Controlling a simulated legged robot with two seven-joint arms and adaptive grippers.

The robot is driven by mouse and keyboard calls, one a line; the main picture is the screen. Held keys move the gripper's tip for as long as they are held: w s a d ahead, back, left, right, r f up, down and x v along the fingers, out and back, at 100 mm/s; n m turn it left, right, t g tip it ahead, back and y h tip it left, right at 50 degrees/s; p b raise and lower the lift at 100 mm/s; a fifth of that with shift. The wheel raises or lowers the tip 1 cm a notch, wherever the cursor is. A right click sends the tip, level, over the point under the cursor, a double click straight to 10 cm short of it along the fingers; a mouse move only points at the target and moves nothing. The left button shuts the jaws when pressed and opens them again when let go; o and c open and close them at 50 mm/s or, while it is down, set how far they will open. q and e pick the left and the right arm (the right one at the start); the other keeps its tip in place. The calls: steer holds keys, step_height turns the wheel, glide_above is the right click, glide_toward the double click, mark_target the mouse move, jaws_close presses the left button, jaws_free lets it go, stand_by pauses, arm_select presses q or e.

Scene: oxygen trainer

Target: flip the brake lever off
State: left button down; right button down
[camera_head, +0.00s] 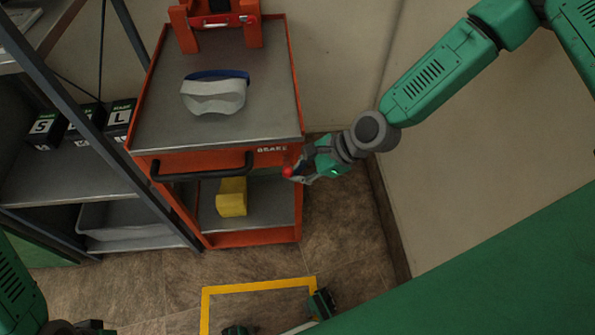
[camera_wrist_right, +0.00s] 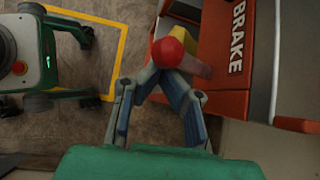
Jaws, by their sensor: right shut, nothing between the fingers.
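The brake lever's red ball knob (camera_head: 288,172) is at the front right corner of the orange cart, below the BRAKE label. In the right wrist view the red knob (camera_wrist_right: 168,52) is just beyond my fingertips. My right gripper (camera_head: 300,175) is shut and empty beside the knob; its fingers (camera_wrist_right: 160,78) converge close to it. I cannot tell whether they touch it. The lever's shaft is mostly hidden. My left arm shows at the lower left edge in the head view, but its gripper is not clearly visible.
The orange cart (camera_head: 148,105) carries a white and blue visor (camera_head: 214,93) on top and a yellow block (camera_head: 231,197) on its lower shelf. A black handle (camera_head: 200,173) crosses its front. A shelving rack (camera_head: 80,184) stands left. A wall is close on the right.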

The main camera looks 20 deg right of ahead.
stand_by(0.3)
step_height(320, 180, up, 10)
steer(key=s+d+f+n+g+h, duration=0.2)
steer(key=s+d+f+n+h, duration=0.15)
steer(key=s+f+n, duration=0.95)
steer(key=s+d+f+n+h, duration=0.1)
steer(key=s+d+n+h, duration=0.3)
steer(key=s+d+n, duration=0.4)
steer(key=shift+s+d+f+g, duration=0.15)
steer(key=shift+d+g, duration=0.2)
steer(key=shift+g, duration=0.05)
